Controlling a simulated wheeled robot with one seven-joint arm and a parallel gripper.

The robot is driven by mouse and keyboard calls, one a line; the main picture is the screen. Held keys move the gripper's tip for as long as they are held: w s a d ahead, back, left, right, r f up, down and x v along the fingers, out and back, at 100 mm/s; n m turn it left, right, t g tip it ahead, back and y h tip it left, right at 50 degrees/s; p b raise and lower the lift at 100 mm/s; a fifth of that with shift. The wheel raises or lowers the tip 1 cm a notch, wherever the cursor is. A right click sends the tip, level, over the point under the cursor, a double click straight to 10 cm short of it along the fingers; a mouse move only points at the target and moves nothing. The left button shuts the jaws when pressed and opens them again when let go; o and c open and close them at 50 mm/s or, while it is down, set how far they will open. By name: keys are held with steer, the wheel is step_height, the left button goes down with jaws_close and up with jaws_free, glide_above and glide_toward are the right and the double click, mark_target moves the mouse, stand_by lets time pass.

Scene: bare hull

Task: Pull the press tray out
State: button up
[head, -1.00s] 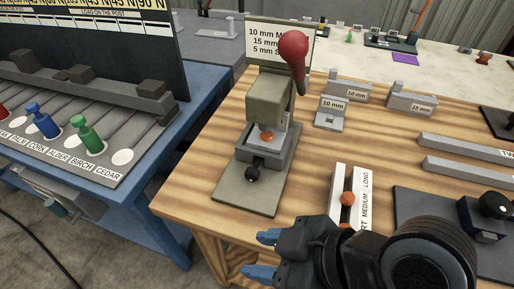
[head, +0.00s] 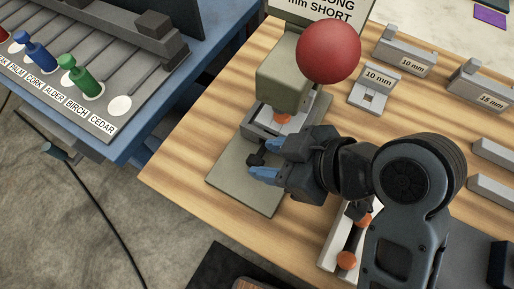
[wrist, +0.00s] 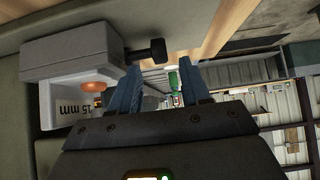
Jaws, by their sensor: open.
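The press (head: 283,80) is grey-green with a large red ball (head: 328,54) on its lever, on a flat base plate (head: 238,177). Its grey tray (head: 262,128) sits low in the press, with a black knob (head: 257,159) at the front. In the wrist view the tray (wrist: 75,50) is marked 15 mm and the knob (wrist: 155,50) sticks out. An orange piece (head: 283,118) shows at the tray. My gripper (head: 259,157) is open, its blue fingers close around the knob in the head view. In the wrist view the knob lies near the left fingertip; contact cannot be told.
A slotted block with orange knobs (head: 347,260) stands beneath my arm. Labelled grey blocks (head: 405,57) stand at the right. A blue bench with coloured pegs (head: 80,76) is at the left, across a gap.

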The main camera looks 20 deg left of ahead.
mark_target(256, 159)
steer(key=shift+x, duration=2.2)
jaws_close()
